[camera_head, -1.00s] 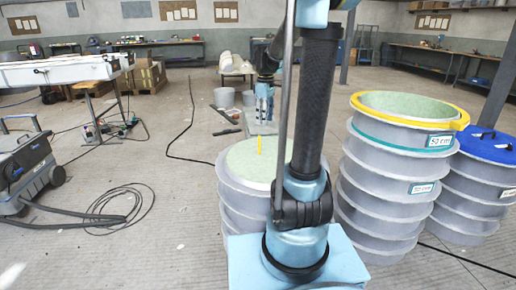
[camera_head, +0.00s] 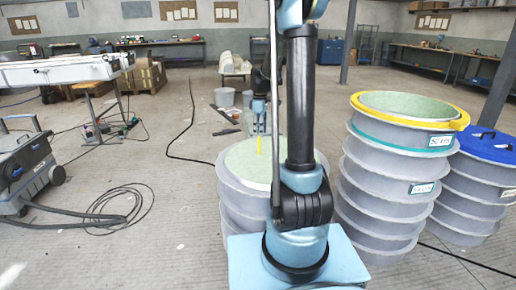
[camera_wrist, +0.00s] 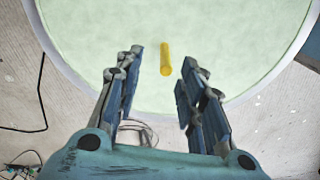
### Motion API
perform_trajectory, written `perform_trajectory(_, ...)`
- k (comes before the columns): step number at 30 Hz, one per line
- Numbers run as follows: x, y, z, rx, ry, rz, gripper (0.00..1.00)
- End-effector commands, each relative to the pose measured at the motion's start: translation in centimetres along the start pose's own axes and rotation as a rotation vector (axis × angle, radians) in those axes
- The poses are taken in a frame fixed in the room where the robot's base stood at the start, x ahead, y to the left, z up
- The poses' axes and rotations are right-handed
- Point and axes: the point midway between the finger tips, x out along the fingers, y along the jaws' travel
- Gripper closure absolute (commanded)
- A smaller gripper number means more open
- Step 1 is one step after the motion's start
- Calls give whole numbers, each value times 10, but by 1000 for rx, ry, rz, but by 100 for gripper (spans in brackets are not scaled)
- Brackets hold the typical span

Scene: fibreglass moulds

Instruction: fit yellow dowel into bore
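In the head view the dowel (camera_head: 259,145) shows just left of my arm, on the mould's top (camera_head: 245,165). My gripper (camera_wrist: 160,62) is open and empty. In the wrist view the dowel shows between the fingertips, with gaps on both sides; contact is not visible. In the head view my gripper (camera_head: 259,132) is just above the dowel. I cannot make out a bore; my arm hides part of the mould's top.
A taller mould with a yellow rim (camera_head: 461,122) stands close on the right. A mould with a blue lid (camera_head: 485,143) is beyond it. A grey machine with a hose (camera_head: 25,170) is at the left. The floor between is mostly clear.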

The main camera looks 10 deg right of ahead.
Motion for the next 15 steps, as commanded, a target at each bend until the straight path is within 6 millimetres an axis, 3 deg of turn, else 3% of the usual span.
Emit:
perform_trajectory(6, 34, 0, 0, 0, 0, 0, 64)
perform_trajectory(15, 53, -1, 0, 0, 0, 0, 64)
